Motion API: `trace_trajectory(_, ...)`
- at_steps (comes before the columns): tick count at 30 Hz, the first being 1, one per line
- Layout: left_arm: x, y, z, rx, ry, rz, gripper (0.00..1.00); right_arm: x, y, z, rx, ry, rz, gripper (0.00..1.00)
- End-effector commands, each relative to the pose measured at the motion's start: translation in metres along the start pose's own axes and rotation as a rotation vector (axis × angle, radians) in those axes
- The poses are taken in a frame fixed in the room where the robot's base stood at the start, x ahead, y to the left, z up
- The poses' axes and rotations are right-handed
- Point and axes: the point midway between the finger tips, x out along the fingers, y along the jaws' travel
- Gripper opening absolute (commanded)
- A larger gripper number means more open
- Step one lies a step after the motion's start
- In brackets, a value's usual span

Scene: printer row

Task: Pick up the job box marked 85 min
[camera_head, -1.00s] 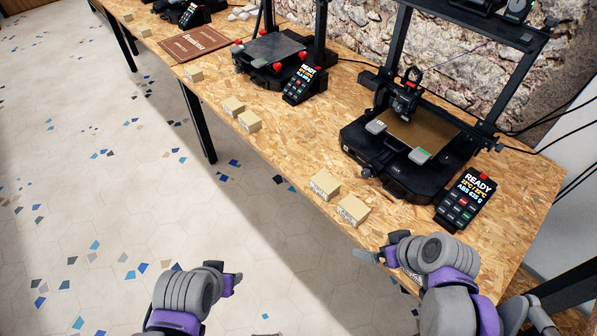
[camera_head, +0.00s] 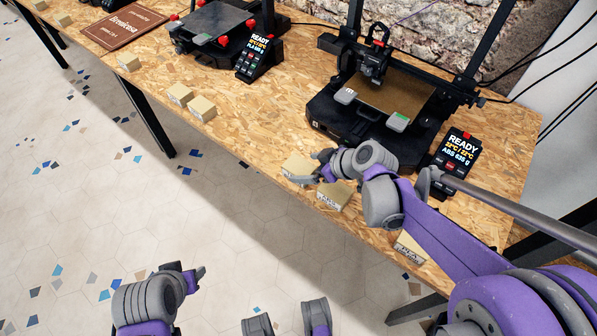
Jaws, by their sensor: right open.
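Small tan job boxes stand along the front edge of the wooden table, and their print is too small to read, so I cannot tell which is marked 85 min. One box (camera_head: 294,165) is partly hidden by my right gripper (camera_head: 312,168), which is open with its fingers over or beside this box. I cannot tell if they touch it. A second box (camera_head: 336,197) stands just in front of the gripper. A third box (camera_head: 409,246) is farther right, below my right forearm. My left gripper (camera_head: 198,274) is low at the left over the floor, with its jaws unclear.
A black printer (camera_head: 370,105) stands behind the boxes, with a READY display (camera_head: 456,158) to its right. The table edge (camera_head: 240,152) drops to open floor.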

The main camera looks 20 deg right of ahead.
Motion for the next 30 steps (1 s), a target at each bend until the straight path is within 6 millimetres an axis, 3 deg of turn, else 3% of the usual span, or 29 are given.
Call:
trace_trajectory(9, 0.010, 0.000, 0.005, 0.000, -0.004, 0.000, 0.50, 0.044, 0.002, 0.001, 0.000, 0.000, -0.001, 1.00)
trace_trajectory(17, 0.010, 0.000, 0.005, 0.000, -0.004, 0.000, 0.50, 0.046, 0.003, 0.001, 0.001, 0.000, 0.001, 1.00)
trace_trajectory(20, 0.010, 0.000, 0.005, 0.000, -0.004, 0.000, 0.50, 0.046, 0.003, 0.001, 0.001, 0.000, 0.000, 0.86)
trace_trajectory(30, 0.010, 0.000, 0.005, 0.000, -0.004, 0.000, 0.50, 0.046, 0.003, 0.001, 0.000, 0.000, 0.000, 0.24)
